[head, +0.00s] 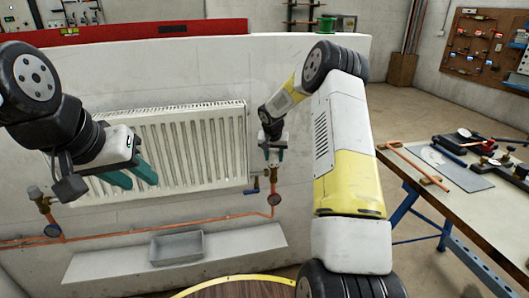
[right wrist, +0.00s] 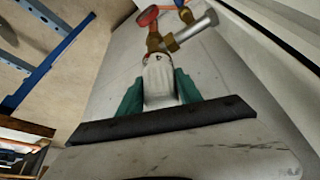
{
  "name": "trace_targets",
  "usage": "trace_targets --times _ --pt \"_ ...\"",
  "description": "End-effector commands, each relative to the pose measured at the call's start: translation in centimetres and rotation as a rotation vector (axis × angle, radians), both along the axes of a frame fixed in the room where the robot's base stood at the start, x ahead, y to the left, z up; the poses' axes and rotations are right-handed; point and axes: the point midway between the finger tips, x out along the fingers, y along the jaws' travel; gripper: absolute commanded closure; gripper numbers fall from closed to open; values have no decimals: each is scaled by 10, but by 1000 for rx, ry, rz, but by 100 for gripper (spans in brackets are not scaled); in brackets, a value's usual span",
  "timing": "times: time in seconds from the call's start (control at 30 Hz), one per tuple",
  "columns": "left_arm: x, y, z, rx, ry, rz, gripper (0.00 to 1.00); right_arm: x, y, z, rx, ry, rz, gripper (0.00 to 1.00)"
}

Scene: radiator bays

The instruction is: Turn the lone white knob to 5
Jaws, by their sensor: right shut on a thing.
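The white knob (right wrist: 160,82) sits on a brass valve (right wrist: 156,42) and shows between the green fingers of my right gripper (right wrist: 161,90) in the right wrist view. The fingers press on both of its sides. Any number marks on the knob cannot be read. In the head view my right gripper (head: 273,155) is at the right end of the white radiator (head: 190,150), where it mostly hides the knob. My left gripper (head: 132,176) is open and empty in front of the radiator's left part, its green fingers apart.
A grey tray (head: 176,248) stands on a ledge below the radiator. A workbench (head: 455,205) with tools is at the right.

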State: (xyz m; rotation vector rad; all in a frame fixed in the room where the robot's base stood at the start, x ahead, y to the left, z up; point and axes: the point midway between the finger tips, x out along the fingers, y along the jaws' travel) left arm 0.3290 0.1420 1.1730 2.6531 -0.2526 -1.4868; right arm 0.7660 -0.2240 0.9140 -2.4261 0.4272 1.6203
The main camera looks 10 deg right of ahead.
Motion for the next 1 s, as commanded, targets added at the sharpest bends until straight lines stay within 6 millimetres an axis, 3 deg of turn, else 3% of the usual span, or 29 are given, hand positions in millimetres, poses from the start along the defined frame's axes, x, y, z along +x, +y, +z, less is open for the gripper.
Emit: trace_targets --times 1.0 --pt "0 0 0 0 0 0 64 0 -1 0 4 -2 959 99"
